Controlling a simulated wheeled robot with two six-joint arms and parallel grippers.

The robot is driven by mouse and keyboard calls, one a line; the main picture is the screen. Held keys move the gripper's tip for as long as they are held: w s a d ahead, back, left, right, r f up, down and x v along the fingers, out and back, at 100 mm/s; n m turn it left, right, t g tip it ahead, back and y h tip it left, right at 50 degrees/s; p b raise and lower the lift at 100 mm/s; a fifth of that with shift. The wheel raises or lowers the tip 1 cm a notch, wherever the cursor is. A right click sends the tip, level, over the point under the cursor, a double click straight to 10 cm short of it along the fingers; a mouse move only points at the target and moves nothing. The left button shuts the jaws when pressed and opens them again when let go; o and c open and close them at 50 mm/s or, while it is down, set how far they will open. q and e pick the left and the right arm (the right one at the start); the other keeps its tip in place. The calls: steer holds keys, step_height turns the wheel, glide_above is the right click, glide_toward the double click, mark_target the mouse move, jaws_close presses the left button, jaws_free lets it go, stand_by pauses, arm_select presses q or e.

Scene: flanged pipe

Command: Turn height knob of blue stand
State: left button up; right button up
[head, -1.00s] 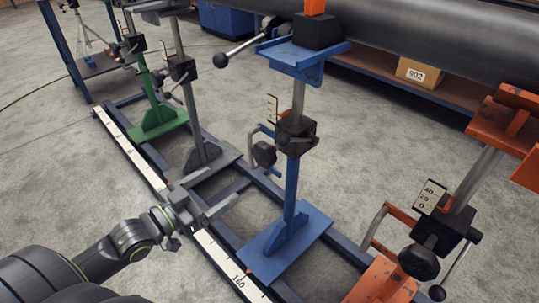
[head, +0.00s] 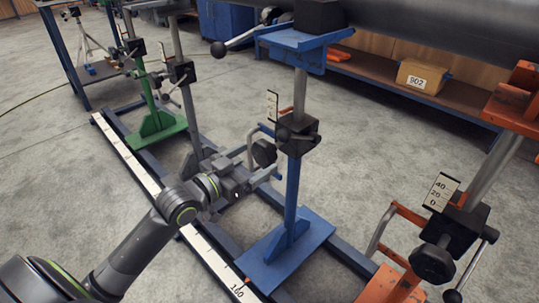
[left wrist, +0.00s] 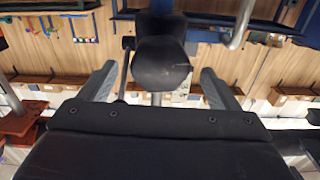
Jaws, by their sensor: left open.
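The blue stand (head: 291,190) stands upright on its blue base plate, with a scale at its black clamp block. Its black height knob (head: 265,153) sticks out on the left side of that block, beside a bent handle. My left gripper (head: 262,163) is open at the knob, its fingers reaching toward it from the lower left. In the left wrist view the dark knob (left wrist: 162,62) is centred between the two spread fingers (left wrist: 157,86), with space on both sides. Whether the fingertips reach past the knob is unclear. My right gripper is out of view.
A large dark pipe (head: 420,25) lies across the top. An orange stand (head: 434,262) is at the right, grey (head: 190,110) and green (head: 157,122) stands at the left. A ruler rail (head: 125,150) runs along the floor frame. A box (head: 420,76) sits on a shelf behind.

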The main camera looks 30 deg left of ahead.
mark_target(269, 150)
arm_select(q)
steer(key=shift+b+x, duration=0.8)
steer(key=shift+x, duration=2.15)
steer(key=c, duration=1)
